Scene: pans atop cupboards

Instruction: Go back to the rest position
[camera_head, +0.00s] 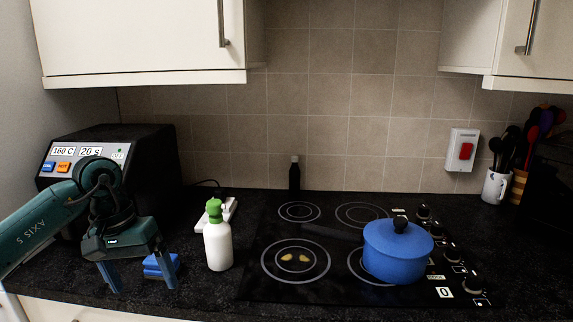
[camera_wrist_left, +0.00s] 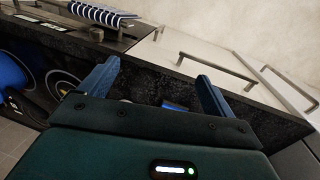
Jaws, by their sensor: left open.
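My left gripper (camera_head: 141,282) hangs over the left part of the counter with its two blue fingers pointing down. The fingers are spread and nothing shows held between them. A blue block, perhaps a sponge (camera_head: 161,266), lies on the counter beside the right finger; I cannot tell if they touch. In the left wrist view the open fingers of the same gripper (camera_wrist_left: 155,84) show, with a bit of blue (camera_wrist_left: 175,106) beyond them. My right gripper is not in view.
A white bottle with green top (camera_head: 218,245) stands right of the gripper. A black box-shaped appliance (camera_head: 150,150) is behind it. A blue pot (camera_head: 397,260) stands on the black hob (camera_head: 262,285). Cupboards (camera_head: 140,45) hang above. A striped cloth (camera_wrist_left: 95,14) shows in the wrist view.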

